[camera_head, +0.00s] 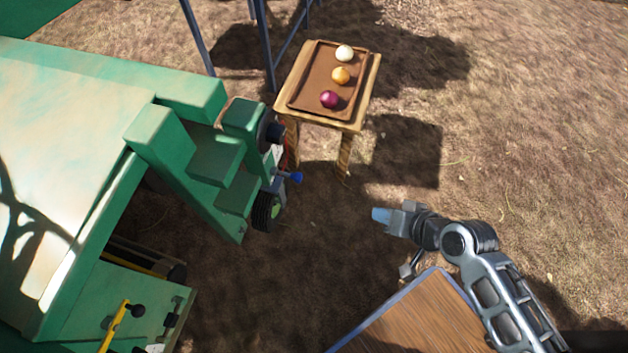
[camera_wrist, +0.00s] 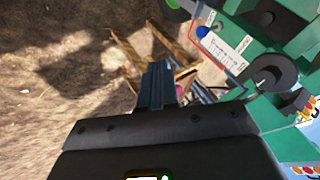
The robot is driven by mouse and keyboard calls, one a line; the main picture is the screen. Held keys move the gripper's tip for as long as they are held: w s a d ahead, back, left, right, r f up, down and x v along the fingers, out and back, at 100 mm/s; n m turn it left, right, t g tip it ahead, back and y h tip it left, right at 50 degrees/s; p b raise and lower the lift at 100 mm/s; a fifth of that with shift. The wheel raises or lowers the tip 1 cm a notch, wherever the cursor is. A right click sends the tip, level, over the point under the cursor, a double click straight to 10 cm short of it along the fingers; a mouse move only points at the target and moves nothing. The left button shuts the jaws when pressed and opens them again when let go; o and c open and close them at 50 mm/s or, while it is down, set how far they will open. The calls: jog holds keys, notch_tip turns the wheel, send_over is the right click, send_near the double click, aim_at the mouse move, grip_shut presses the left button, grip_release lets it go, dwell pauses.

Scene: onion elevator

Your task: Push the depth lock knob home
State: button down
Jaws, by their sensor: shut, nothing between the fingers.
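A green machine (camera_head: 215,160) stands at the left. Its near end carries a blue knob (camera_head: 291,177) that sticks out to the right, and a round black knob (camera_head: 271,132) above it. In the wrist view the blue knob (camera_wrist: 203,33) sits beside a pale scale plate, with a round black part (camera_wrist: 272,70) further right. No readable label tells which one is the depth lock knob. My gripper (camera_head: 381,215) is shut and empty, to the right of the blue knob and apart from it. Its fingers (camera_wrist: 158,85) show in the wrist view, touching nothing.
A small wooden table (camera_head: 362,95) with a brown tray holds a white, an orange and a purple onion behind the machine. A small wheel (camera_head: 266,212) is below the blue knob. A wooden top (camera_head: 420,315) lies at front. Bare ground separates gripper and machine.

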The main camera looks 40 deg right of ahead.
aim_at(297, 177)
jog(key=w+d+f+m+y+b, duration=0.1)
jog(key=w+y, duration=0.1)
jog(key=w, duration=0.4)
jog(key=w+d+f+m+g+y+b, duration=0.1)
jog(key=w+f+y+b, duration=0.1)
jog(key=w, duration=0.4)
jog(key=shift+f+y, duration=0.3)
jog(key=shift+y, duration=0.1)
jog(key=shift+f, duration=0.1)
jog(key=r+b+x, duration=0.1)
jog(key=x, duration=0.5)
jog(key=w+a+r+b+x, duration=0.1)
jog(key=x, duration=0.5)
jog(key=shift+w+a+f+b, duration=0.2)
jog(key=shift+w+b, duration=0.2)
jog(key=shift+w, duration=0.1)
